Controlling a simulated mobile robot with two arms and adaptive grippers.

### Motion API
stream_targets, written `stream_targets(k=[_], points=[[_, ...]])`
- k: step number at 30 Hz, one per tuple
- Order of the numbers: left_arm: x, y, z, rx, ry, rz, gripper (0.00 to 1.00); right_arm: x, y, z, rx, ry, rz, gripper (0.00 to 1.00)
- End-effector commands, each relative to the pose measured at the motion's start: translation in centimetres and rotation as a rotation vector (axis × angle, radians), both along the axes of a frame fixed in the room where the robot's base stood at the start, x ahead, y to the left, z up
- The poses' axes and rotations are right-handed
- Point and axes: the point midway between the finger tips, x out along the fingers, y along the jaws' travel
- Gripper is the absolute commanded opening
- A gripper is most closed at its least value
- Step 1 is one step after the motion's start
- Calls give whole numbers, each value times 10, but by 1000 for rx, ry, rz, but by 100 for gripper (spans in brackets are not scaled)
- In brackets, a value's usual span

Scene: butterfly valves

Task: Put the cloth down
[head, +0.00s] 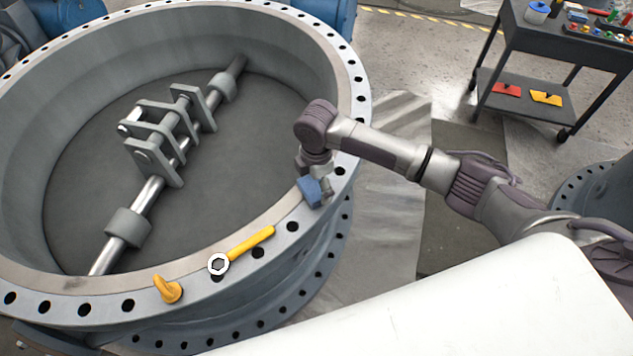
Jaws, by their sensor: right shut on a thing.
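A blue cloth (309,190) is in my right gripper (319,187), at the right side of the large valve's flange rim (285,212). The gripper points down and is shut on the cloth. The cloth is at the rim's top surface; whether it touches the metal I cannot tell. My left gripper is not in view.
A yellow-handled wrench (250,246) and a small yellow-orange item (168,290) lie on the near rim. The valve (185,150) is wide, with a shaft and linkage inside. A dark tool cart (545,45) stands at the upper right. Bolt holes line the rim.

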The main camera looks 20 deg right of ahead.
Motion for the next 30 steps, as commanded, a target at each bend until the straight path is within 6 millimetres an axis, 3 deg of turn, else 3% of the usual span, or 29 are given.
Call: stream_targets(k=[1,3,16,20,30], points=[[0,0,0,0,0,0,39,0,0,-2,0,1,0,89],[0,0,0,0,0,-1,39,0,0,-1,0,0,0,100],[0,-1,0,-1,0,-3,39,0,0,5,0,-1,1,100],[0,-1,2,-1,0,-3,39,0,1,25,1,-2,2,100],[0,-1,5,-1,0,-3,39,0,0,97,1,-3,0,100]])
